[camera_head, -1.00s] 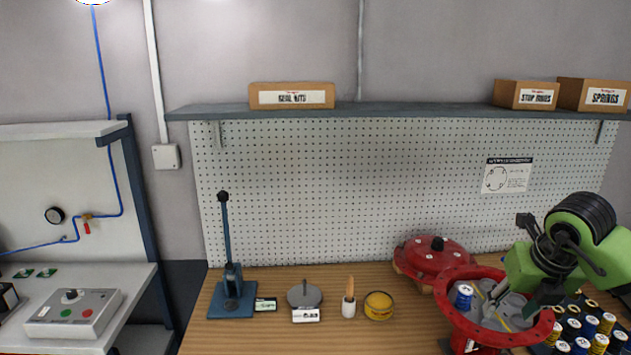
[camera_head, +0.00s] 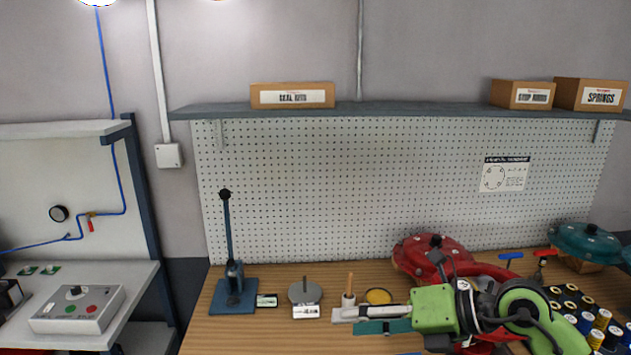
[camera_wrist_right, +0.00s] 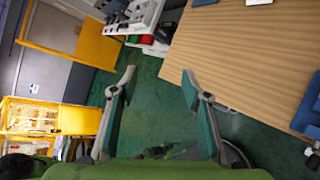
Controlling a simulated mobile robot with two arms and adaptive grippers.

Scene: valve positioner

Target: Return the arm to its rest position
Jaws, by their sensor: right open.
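My right gripper (camera_head: 348,321) points left in the head view, low over the front of the bench, with its green arm (camera_head: 434,310) coming from the right. In the right wrist view its two fingers (camera_wrist_right: 158,75) are spread, with nothing between them. Below them are the green floor (camera_wrist_right: 150,110) and the bench's wooden edge (camera_wrist_right: 245,60). My left gripper is not in view.
A blue lever press (camera_head: 233,290), a grey disc (camera_head: 304,292) and a yellow tin (camera_head: 378,296) stand on the bench. A red cover (camera_head: 432,250) and a teal cover (camera_head: 585,240) lie behind my arm. Several spools (camera_head: 585,322) are at the right.

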